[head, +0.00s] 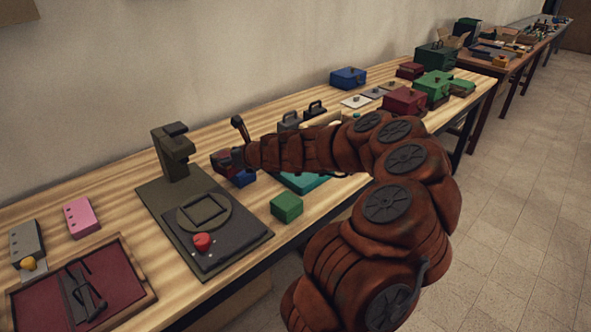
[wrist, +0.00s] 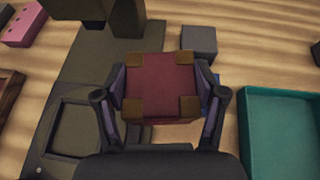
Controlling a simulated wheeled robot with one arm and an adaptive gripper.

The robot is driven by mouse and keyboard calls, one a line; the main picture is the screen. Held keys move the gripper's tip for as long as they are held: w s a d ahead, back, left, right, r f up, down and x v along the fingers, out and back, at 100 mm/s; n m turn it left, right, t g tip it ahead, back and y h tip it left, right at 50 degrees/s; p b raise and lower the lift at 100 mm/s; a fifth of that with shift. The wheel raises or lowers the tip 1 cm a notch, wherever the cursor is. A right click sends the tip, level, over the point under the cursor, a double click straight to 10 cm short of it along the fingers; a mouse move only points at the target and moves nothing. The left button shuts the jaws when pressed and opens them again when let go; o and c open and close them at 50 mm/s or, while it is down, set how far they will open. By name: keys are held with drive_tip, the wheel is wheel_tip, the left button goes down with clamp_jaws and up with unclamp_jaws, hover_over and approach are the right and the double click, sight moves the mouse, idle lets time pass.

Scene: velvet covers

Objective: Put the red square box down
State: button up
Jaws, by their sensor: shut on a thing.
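The red square box (wrist: 160,82) has brown corner pieces and lies between the two fingers of my gripper (wrist: 161,90). The fingers are shut on its left and right sides. In the head view the box (head: 221,158) shows at the end of my arm, above the wooden bench and just right of the dark machine's column. A blue box (head: 243,178) is below my gripper and is mostly hidden. Only a sliver of blue shows beside the red box in the wrist view. I cannot tell whether the red box touches it.
A dark machine (head: 163,202) with a red knob stands on the bench, left of my gripper. A green box (head: 287,206) sits near the front edge. A teal tray (wrist: 245,135) lies right of my gripper, and a grey block (wrist: 199,38) is behind the red box.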

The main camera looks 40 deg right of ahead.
drive_tip(key=s+d+r+m+h+p, duration=0.1)
drive_tip(key=s+d, duration=0.2)
drive_tip(key=d, duration=0.8)
drive_tip(key=s+d+r+m+h+p, duration=0.1)
drive_tip(key=s+d, duration=0.2)
drive_tip(key=d, duration=0.8)
wheel_tip(320, 180, down, 10)
drive_tip(key=shift+w+f+b, duration=0.15)
drive_tip(key=shift+f+b, duration=0.05)
drive_tip(key=shift+b, duration=0.2)
drive_tip(key=o, duration=1.2)
drive_tip(key=shift+f, duration=0.1)
drive_tip(key=shift+r, duration=0.2)
drive_tip(key=b+v, duration=0.1)
drive_tip(key=v, duration=1.1)
